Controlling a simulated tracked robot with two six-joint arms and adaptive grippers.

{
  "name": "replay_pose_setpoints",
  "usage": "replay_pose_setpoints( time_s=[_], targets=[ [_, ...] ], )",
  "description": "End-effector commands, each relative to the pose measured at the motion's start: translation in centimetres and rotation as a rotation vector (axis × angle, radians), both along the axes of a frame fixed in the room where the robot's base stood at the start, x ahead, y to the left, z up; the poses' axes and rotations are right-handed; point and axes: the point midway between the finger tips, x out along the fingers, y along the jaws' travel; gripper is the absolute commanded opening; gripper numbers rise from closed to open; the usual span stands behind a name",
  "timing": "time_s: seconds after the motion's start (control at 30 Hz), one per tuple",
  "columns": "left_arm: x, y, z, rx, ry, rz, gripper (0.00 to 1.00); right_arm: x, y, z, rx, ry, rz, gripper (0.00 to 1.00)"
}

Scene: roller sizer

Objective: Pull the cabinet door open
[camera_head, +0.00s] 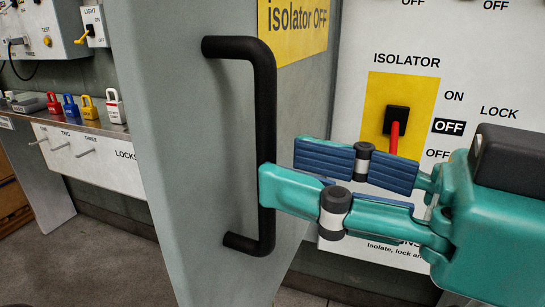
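The grey-green cabinet door (190,150) fills the left middle of the head view. It carries a black upright bar handle (264,110) and a yellow sign reading "isolator OFF" (293,28). My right gripper (282,170), teal with blue pads, comes in from the right at the handle. Its fingers are apart. The nearer finger's tip crosses in front of the bar and hides part of it; the farther finger's tip is just right of the bar. Whether either finger touches the bar I cannot tell. My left gripper is not in view.
Right of the door's edge is a white isolator panel (360,30) with a red-levered switch (397,125) on yellow. At left, a shelf (95,165) holds several coloured padlocks (88,108), with control boxes (40,30) above. Bare floor (80,265) shows lower left.

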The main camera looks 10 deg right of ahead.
Motion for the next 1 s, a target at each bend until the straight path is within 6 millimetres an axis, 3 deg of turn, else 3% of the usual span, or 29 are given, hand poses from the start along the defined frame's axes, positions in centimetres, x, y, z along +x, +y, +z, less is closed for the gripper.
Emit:
replay_pose_setpoints(
  time_s=[0.2,0.4,1.0],
  targets=[
    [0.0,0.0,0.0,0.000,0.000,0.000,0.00,-2.6,-3.8,0.1,0.004,-0.002,-0.006,0.39],
    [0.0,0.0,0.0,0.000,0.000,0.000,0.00,-4.3,-6.2,0.0,0.003,0.000,-0.007,0.39],
    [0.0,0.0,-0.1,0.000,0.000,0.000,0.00,-5.0,-6.9,0.0,0.001,-0.002,-0.001,0.39]
  ],
)
